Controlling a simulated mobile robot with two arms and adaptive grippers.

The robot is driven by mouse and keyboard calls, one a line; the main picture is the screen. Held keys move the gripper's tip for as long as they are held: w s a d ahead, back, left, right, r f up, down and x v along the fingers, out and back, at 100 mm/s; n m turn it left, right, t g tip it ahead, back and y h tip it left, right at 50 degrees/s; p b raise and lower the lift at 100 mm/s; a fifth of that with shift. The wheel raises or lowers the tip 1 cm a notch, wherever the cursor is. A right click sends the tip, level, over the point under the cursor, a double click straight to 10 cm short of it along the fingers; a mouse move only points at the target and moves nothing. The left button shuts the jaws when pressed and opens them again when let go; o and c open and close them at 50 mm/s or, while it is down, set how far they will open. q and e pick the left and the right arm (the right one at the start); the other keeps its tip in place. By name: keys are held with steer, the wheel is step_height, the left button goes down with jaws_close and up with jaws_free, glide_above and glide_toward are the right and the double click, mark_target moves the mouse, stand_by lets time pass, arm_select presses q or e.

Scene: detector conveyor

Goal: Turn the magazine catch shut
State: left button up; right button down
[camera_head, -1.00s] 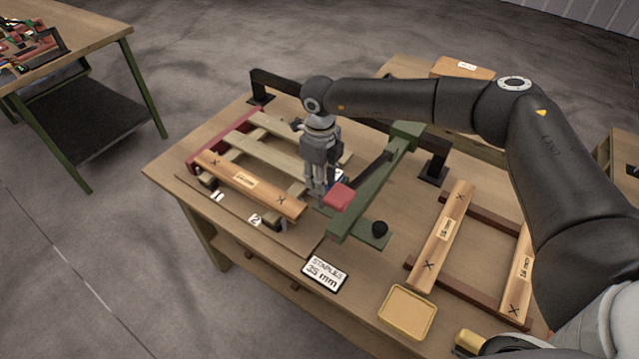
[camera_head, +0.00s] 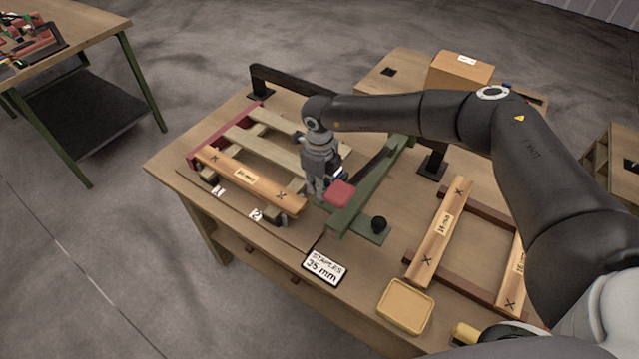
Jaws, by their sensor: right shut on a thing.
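A green stapler (camera_head: 366,188) with a long arm lies across the middle of the workbench. My right gripper (camera_head: 315,194) points down just left of the red block, low beside the stapler. Its fingers are shut on a small part there, which they hide; from its place it appears to be the magazine catch. My left gripper is not in view.
A wooden pallet frame (camera_head: 255,183) stands left of the gripper. A second frame (camera_head: 440,232) lies to the right. A "STAPLES 35 mm" sign (camera_head: 325,267) and a yellow tray (camera_head: 405,306) lie along the front edge. A cardboard box (camera_head: 459,70) stands behind my arm.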

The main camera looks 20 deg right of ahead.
steer(key=shift+m, duration=0.5)
steer(key=m+b, duration=0.2)
steer(key=m, duration=0.1)
steer(key=shift+w+d+m, duration=0.1)
steer(key=shift+d+m, duration=0.05)
steer(key=shift+m, duration=0.25)
steer(key=m+b, duration=0.1)
steer(key=m, duration=0.4)
steer(key=shift+d+b, duration=0.1)
steer(key=shift+b, duration=0.2)
steer(key=m+b, duration=0.1)
steer(key=m, duration=0.3)
steer(key=shift+d+m, duration=0.1)
steer(key=shift+m, duration=0.3)
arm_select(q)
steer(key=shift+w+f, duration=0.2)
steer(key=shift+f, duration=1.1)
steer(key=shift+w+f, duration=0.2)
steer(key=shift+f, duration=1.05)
arm_select(e)
steer(key=shift+r+m, duration=0.1)
steer(key=shift+m, duration=1.5)
arm_select(q)
steer(key=shift+b, duration=0.3)
arm_select(e)
steer(key=c, duration=1.6)
jaws_free()
